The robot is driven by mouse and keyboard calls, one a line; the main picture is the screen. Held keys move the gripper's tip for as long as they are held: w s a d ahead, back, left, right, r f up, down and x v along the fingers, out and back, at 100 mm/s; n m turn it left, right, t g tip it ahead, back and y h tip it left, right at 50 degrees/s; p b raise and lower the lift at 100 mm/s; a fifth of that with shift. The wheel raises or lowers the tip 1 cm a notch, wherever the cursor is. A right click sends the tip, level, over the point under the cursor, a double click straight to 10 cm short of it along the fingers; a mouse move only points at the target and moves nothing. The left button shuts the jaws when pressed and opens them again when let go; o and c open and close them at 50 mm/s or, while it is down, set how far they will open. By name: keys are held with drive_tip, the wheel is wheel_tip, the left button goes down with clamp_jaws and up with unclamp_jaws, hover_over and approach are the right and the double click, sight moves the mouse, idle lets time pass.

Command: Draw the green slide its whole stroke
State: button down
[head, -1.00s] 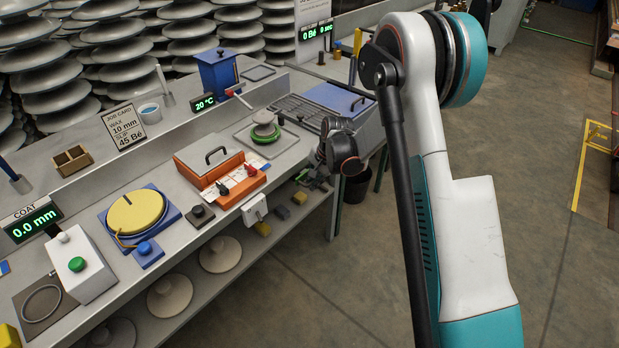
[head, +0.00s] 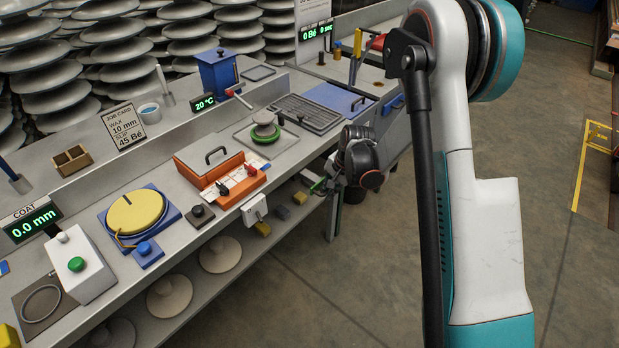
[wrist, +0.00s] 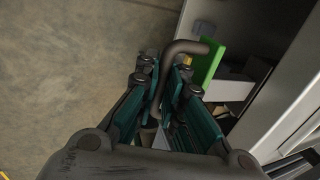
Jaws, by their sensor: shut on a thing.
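The green slide (wrist: 207,63) shows in the wrist view as a bright green bar at the side of the pale bench. A small part of it also shows in the head view (head: 318,186), below the bench's front edge. A bent grey handle (wrist: 186,47) is by the green bar and runs down between the fingers of my gripper (wrist: 164,74). My gripper is shut on this handle, and the fingers hide its lower part. In the head view my gripper is low beside the bench front, mostly hidden by my wrist.
The bench top (head: 195,225) above holds an orange-based box (head: 208,158), a yellow disc (head: 136,211) and a green-rimmed turntable (head: 264,134). A lower shelf holds pale discs (head: 220,254). The floor (head: 330,290) in front of the bench is open.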

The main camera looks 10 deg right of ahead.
drive_tip(key=s+d, duration=0.7)
drive_tip(key=s, duration=0.2)
drive_tip(key=shift+s, duration=0.4)
drive_tip(key=c, duration=2)
unclamp_jaws()
drive_tip(key=shift+s+d, duration=0.15)
drive_tip(key=shift+d, duration=0.05)
drive_tip(key=shift+c, duration=0.2)
drive_tip(key=o, duration=0.6)
drive_tip(key=shift+o, duration=0.2)
wheel_tip(320, 180, up, 7)
drive_tip(key=p, duration=0.4)
